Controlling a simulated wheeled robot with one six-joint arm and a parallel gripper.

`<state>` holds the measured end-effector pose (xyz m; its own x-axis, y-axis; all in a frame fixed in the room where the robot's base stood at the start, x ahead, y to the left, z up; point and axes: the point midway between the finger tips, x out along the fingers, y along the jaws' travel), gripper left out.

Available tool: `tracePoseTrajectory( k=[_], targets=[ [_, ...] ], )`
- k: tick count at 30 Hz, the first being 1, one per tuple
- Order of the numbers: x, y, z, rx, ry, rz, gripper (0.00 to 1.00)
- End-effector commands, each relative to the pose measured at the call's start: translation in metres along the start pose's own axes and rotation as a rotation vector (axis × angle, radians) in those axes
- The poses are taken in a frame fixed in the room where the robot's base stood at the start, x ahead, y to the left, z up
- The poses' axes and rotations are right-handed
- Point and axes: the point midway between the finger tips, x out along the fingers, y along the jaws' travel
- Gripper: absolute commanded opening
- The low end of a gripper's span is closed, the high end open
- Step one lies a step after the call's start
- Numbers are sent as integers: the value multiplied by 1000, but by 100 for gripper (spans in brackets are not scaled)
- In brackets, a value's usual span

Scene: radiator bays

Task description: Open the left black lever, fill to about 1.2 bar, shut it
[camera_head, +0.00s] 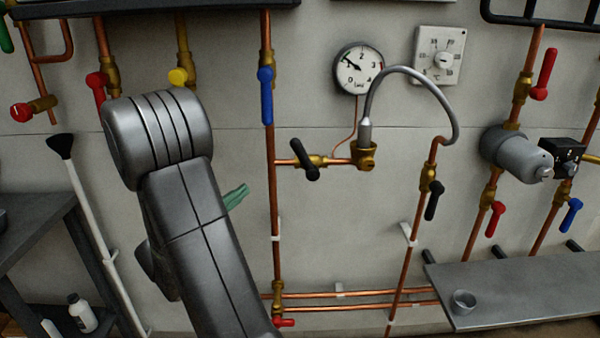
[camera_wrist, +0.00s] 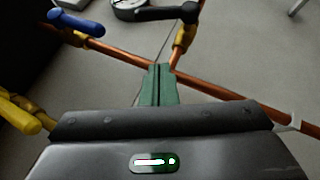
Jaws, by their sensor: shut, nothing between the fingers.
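The left black lever (camera_head: 305,160) sits on a brass valve on a short horizontal copper branch and lies steeply across that pipe. In the wrist view it is the black handle (camera_wrist: 165,13) at the top, ahead of my fingertips. The pressure gauge (camera_head: 359,68) is above it to the right; its needle points up-left near the 1, too small to read exactly. A second black lever (camera_head: 434,200) hangs roughly along its pipe. My gripper (camera_head: 238,196), with green fingers, is shut and empty, left of and below the left lever, apart from it. The fingers also show in the wrist view (camera_wrist: 158,84).
A blue lever (camera_head: 266,95) is on the vertical pipe left of the branch. A yellow handle (camera_head: 178,77) and red levers stand further left. A grey braided hose (camera_head: 415,72) arches over the branch. A shelf (camera_head: 515,290) with a small cup is at lower right.

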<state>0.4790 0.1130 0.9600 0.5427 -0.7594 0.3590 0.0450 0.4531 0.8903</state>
Motion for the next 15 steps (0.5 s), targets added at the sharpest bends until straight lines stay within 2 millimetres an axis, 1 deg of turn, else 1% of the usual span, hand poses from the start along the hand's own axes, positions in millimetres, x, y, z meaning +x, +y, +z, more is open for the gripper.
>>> tracePoseTrajectory(
  k=[1,2,5,8,15],
  targets=[
    [-7,-1,-3,18,11,18,0],
    [-8,0,-4,26,14,25,0],
    [-6,3,-4,36,16,33,0],
    [4,4,-4,36,13,32,0],
    [43,4,-3,33,11,30,0]
  ],
)
